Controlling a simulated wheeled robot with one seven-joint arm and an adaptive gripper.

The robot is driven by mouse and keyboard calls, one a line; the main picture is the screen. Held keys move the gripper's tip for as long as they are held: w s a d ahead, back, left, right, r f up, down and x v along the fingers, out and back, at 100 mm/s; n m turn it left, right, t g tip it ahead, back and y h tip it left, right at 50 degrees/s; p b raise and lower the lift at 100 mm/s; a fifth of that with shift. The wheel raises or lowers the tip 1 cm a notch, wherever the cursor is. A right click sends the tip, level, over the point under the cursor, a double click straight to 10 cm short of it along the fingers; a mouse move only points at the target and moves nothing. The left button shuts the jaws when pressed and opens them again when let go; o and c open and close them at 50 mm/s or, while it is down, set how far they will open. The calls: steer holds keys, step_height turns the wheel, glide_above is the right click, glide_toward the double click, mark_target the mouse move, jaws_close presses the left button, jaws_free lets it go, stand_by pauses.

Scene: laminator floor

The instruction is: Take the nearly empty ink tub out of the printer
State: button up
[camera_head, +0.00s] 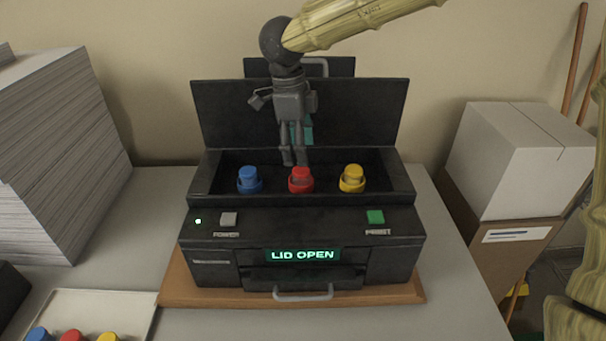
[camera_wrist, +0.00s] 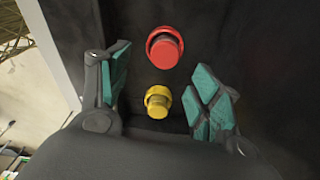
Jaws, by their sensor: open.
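The black printer (camera_head: 300,222) stands with its lid (camera_head: 365,112) raised, and its display reads "LID OPEN". A blue tub (camera_head: 249,180), a red tub (camera_head: 300,180) and a yellow tub (camera_head: 352,178) sit in a row in its open bay. I cannot tell their ink levels. My gripper (camera_head: 294,160) hangs over the bay, fingers down, just behind the red tub in the head view. In the wrist view my gripper (camera_wrist: 162,95) is open and empty. The yellow tub (camera_wrist: 158,101) shows between its teal pads, and the red tub (camera_wrist: 164,48) lies beyond the fingertips.
A pale tray (camera_head: 130,305) at the lower left holds blue, red and yellow tubs. A tall paper stack (camera_head: 60,150) stands left of the printer. A white box (camera_head: 520,150) on a cardboard box (camera_head: 500,215) stands at the right. The raised lid bounds the bay behind.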

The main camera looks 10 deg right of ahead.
mark_target(301, 170)
steer(key=shift+w+a+f, duration=0.2)
steer(key=shift+w+f, duration=0.55)
steer(key=shift+f, duration=0.15)
steer(key=f, duration=0.1)
steer(key=f+p, duration=0.1)
steer(key=f, duration=0.1)
steer(key=s+f+p, duration=0.1)
steer(key=shift+d+f, duration=0.15)
steer(key=shift+d, duration=0.2)
steer(key=shift+w+d+f, duration=0.1)
steer(key=shift+w+f, duration=0.05)
steer(key=shift+f, duration=0.15)
steer(key=shift+s+r, duration=0.15)
steer(key=shift+s, duration=0.05)
steer(key=shift+c, duration=0.8)
steer(key=shift+w, duration=0.1)
steer(key=c, duration=1)
